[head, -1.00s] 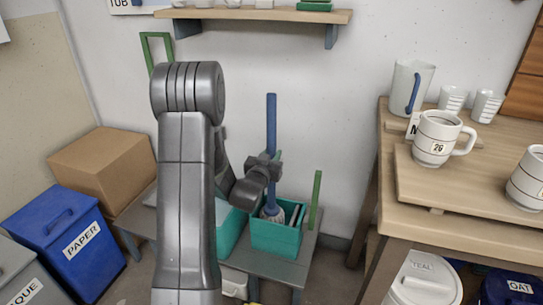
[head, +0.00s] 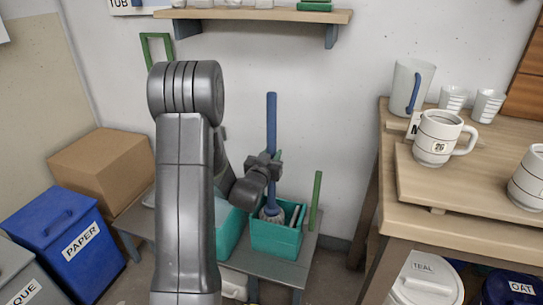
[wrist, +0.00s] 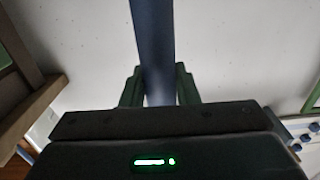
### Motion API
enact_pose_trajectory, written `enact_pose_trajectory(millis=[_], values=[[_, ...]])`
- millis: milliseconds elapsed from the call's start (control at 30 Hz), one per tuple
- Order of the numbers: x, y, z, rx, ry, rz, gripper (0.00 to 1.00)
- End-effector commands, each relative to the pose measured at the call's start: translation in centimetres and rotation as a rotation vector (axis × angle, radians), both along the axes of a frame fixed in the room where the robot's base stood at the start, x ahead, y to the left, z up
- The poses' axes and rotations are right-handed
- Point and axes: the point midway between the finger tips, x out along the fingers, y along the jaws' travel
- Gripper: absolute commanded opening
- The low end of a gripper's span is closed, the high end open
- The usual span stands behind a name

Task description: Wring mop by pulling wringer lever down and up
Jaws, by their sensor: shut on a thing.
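The mop has an upright blue handle (head: 271,125) and a pale grey head (head: 270,214) at the top of a teal bucket (head: 276,240). The bucket stands on a low grey bench. My gripper (head: 270,165) is shut around the blue handle a little above the bucket. The handle also shows between the fingers in the wrist view (wrist: 153,50). A green upright bar (head: 316,200), which looks like the wringer lever, stands at the bucket's right side, apart from my gripper. Grey wringer parts (head: 294,216) show inside the bucket. How deep the mop head sits is hard to tell.
A second teal container (head: 230,232) is left of the bucket, partly hidden by my arm. A wooden table (head: 400,215) with mugs stands to the right. A blue PAPER bin (head: 60,230) and a cardboard box (head: 105,165) are at the left. A shelf (head: 260,14) hangs above.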

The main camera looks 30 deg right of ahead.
Motion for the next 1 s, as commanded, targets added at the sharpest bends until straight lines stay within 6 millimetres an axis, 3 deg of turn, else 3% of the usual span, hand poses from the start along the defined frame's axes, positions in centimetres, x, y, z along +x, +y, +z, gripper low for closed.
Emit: enact_pose_trajectory(millis=[1000], values=[[-1.3, -0.8, 0.0, -0.002, -0.002, 0.000, 0.09]])
